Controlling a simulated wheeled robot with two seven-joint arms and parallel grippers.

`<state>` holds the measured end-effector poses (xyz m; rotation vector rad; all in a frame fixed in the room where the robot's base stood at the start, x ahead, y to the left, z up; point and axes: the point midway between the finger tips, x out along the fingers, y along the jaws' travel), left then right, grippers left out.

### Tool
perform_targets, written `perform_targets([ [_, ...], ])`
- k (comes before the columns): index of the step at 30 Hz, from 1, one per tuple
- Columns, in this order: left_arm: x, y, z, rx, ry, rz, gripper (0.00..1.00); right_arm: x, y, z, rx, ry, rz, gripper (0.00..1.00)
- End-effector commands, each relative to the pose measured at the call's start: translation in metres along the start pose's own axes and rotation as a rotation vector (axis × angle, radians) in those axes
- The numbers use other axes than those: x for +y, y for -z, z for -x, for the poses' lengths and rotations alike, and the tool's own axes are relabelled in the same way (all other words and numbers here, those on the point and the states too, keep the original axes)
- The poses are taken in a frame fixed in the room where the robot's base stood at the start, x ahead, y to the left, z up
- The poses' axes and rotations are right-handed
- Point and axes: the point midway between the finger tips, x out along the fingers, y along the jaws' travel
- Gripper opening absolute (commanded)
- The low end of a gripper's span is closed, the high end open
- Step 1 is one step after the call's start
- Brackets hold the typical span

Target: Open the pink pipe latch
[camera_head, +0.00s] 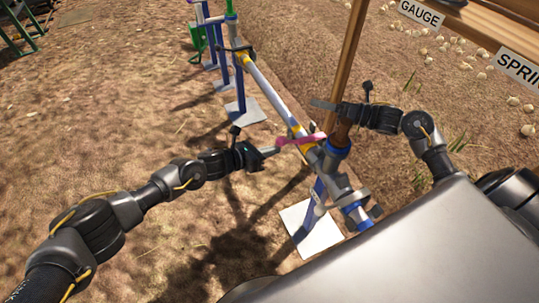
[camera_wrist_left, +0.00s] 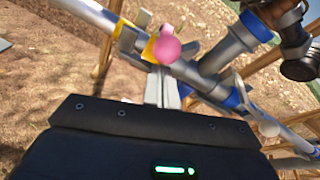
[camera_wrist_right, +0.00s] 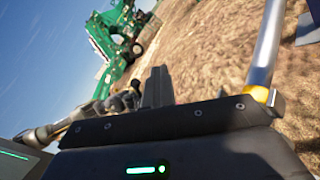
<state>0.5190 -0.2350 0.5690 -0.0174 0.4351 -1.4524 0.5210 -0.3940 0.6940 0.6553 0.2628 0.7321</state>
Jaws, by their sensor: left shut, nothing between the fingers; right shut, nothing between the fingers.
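The pink latch (camera_head: 307,139) lies across the yellow-banded part of the grey pipe (camera_head: 272,92). In the left wrist view the latch (camera_wrist_left: 167,48) shows its round pink end just beyond my fingertips. My left gripper (camera_head: 277,151) is shut and empty, its tip close to the latch's left end; I cannot tell whether they touch. The left wrist view also shows its closed fingers (camera_wrist_left: 162,76). My right gripper (camera_head: 314,103) is shut and empty above and right of the pipe, apart from the latch. The right wrist view does not show the latch.
A wooden post (camera_head: 350,55) stands right of the pipe, near my right gripper. Blue supports on white base plates (camera_head: 312,232) carry the pipe. Signs reading GAUGE (camera_head: 421,13) and SPRIN (camera_head: 518,70) hang at upper right. Open dirt ground lies left. A green machine (camera_wrist_right: 112,40) is far off.

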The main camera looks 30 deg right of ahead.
Motion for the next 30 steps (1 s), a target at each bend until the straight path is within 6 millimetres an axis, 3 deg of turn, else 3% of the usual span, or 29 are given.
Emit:
perform_targets([
  [5, 0.000, 0.000, 0.000, -0.001, 0.000, 0.000, 0.00, 0.000, 0.000, 0.000, 0.000, 0.000, 0.000, 0.01],
  [17, 0.000, 0.000, 0.000, -0.001, -0.001, 0.000, 0.00, 0.000, 0.000, 0.000, 0.000, 0.000, 0.000, 0.52],
  [26, 0.000, 0.000, 0.000, -0.001, -0.001, 0.000, 0.00, 0.000, 0.000, 0.002, 0.000, 0.001, 0.000, 0.52],
  [30, 0.000, 0.000, 0.000, -0.001, -0.001, 0.000, 0.00, -0.001, 0.001, 0.017, 0.002, 0.004, 0.000, 0.52],
])
